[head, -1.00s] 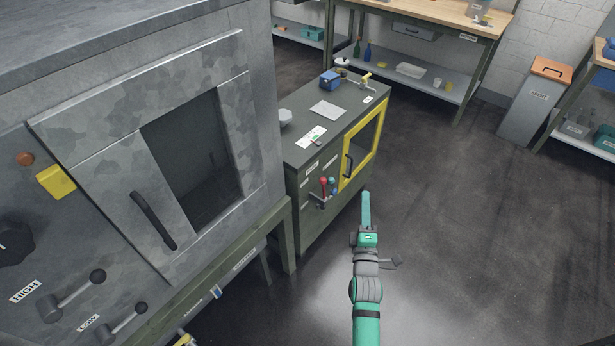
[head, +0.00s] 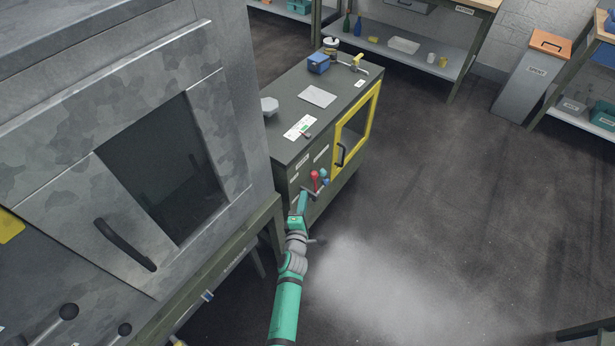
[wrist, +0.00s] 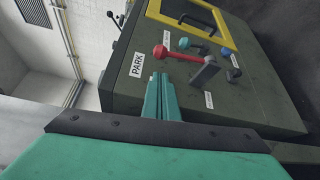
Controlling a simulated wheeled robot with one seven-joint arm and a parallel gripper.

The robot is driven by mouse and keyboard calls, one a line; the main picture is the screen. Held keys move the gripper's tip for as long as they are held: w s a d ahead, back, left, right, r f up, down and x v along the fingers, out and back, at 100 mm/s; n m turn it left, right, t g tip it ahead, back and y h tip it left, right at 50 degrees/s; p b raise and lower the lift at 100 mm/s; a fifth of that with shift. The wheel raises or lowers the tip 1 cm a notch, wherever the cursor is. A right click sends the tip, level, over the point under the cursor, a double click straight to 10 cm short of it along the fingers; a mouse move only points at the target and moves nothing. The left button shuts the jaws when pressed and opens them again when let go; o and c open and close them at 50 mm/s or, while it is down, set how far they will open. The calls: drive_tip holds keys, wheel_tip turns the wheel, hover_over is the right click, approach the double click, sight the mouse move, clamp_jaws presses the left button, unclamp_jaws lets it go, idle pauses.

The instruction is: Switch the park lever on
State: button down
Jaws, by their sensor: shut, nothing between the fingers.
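In the head view my gripper (head: 303,194) is just below the levers and partly covers the panel.
The cabinet's yellow-framed door (head: 355,125) is right of the levers. A blue box (head: 319,63) and a grey plate (head: 317,96) lie on top. A large grey machine (head: 70,120) stands close on the left. The floor on the right is clear.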

sight(315, 185)
drive_tip(key=w, duration=0.9)
drive_tip(key=shift+w+d+f, duration=0.15)
drive_tip(key=shift+d+f, duration=0.15)
drive_tip(key=shift+f, duration=0.1)
idle(1.9)
idle(0.5)
